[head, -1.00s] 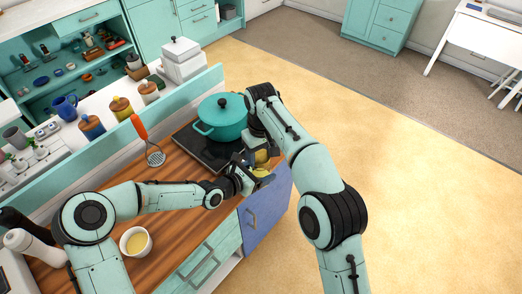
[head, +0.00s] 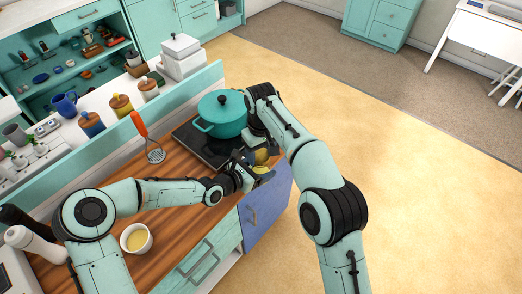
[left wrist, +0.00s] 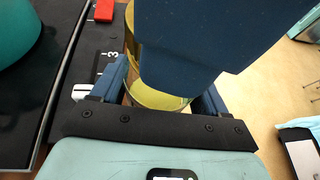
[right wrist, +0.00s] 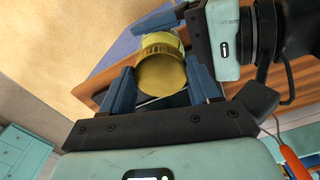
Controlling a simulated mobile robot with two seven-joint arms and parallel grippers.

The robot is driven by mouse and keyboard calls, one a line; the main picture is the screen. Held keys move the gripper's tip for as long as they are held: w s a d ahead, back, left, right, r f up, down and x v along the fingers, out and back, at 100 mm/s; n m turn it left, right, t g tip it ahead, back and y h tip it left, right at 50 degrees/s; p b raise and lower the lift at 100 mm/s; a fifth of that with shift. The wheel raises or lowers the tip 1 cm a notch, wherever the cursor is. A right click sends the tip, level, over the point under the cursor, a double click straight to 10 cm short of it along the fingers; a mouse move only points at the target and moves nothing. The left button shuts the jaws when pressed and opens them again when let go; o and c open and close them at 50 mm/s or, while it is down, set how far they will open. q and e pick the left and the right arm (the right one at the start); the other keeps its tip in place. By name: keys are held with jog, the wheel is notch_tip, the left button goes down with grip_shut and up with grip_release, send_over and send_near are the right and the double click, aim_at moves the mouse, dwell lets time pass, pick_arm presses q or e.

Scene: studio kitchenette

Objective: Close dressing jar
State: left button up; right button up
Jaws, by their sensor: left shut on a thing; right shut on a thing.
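The dressing jar, glass with yellow dressing (left wrist: 153,97), is between the fingers of my left gripper (left wrist: 158,88), which is shut on it. Its gold lid (right wrist: 161,76) is in my right gripper (right wrist: 163,88), shut on it, in the right wrist view. The lid lines up with the jar's mouth there and appears to touch it; whether it is fully seated I cannot tell. In the head view, the lid (head: 262,156) and jar are mostly hidden by both grippers, near the counter's front edge. My right gripper's dark finger covers much of the left wrist view.
A teal pot (head: 222,112) stands on the black cooktop (head: 188,139) behind the grippers. An orange-handled utensil (head: 140,127) leans at the ledge. A white bowl (head: 136,239) with yellow contents sits near my left arm. The floor to the right is clear.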

pick_arm(q)
grip_shut()
pick_arm(e)
jog(key=m, duration=0.5)
jog(key=shift+a, duration=0.1)
jog(key=m, duration=0.4)
jog(key=shift+a+m, duration=0.1)
jog(key=shift+m, duration=0.2)
jog(key=m, duration=0.4)
jog(key=shift+m, duration=0.3)
jog(key=m, duration=0.6)
jog(key=shift+w+a+f+m, duration=0.1)
jog(key=shift+m, duration=0.3)
jog(key=m, duration=0.4)
jog(key=shift+w, duration=0.1)
jog(key=m, duration=0.4)
jog(key=shift+m, duration=0.4)
jog(key=m, duration=0.4)
jog(key=shift+w+m, duration=0.1)
jog(key=shift+m, duration=0.2)
jog(key=shift+f+m, duration=0.1)
jog(key=shift+m, duration=2.2)
